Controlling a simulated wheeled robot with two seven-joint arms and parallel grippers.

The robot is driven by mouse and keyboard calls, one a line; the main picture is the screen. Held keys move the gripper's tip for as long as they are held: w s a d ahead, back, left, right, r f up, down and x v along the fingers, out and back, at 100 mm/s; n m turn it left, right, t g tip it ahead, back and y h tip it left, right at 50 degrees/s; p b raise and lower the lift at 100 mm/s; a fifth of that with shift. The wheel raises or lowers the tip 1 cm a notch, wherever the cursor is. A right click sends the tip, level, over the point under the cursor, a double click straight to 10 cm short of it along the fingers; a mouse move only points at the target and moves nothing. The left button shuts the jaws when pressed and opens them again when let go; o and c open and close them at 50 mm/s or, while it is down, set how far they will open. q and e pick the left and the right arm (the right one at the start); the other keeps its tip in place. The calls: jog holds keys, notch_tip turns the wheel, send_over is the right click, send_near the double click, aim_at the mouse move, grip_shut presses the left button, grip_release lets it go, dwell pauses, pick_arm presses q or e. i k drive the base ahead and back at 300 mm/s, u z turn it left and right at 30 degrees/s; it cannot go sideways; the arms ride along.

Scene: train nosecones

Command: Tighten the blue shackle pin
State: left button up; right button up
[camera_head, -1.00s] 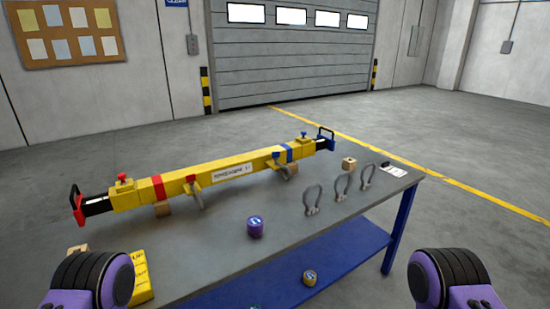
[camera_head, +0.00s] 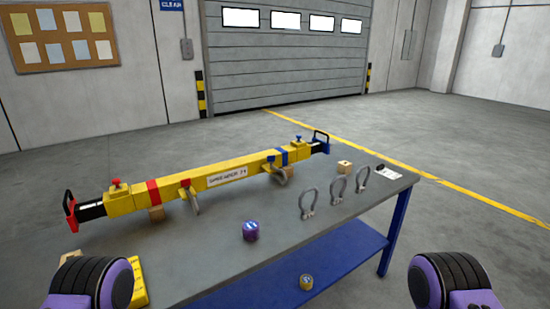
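A yellow beam (camera_head: 230,175) lies across the table on wooden blocks, with a red band at its left end and a blue band (camera_head: 284,157) at its right. A small blue pin head (camera_head: 271,158) shows on the beam near the blue band. A grey shackle (camera_head: 278,175) hangs below it, partly hidden by the beam; I cannot tell how far the pin is screwed in. A red pin head (camera_head: 186,183) sits at the other shackle (camera_head: 194,202). Only purple and black parts of my arms show at both bottom corners, apart from the beam. Neither gripper's fingers are in view.
Several loose grey shackles (camera_head: 308,203) stand on the table's right part, near a wooden cube (camera_head: 344,167). A yellow-topped cylinder (camera_head: 306,282) is on the blue lower shelf (camera_head: 335,250). A yellow box (camera_head: 138,283) is at lower left.

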aim_at(270, 159)
jog(key=z, duration=1.8)
jog(key=i, duration=1.6)
jog(key=u, duration=0.75)
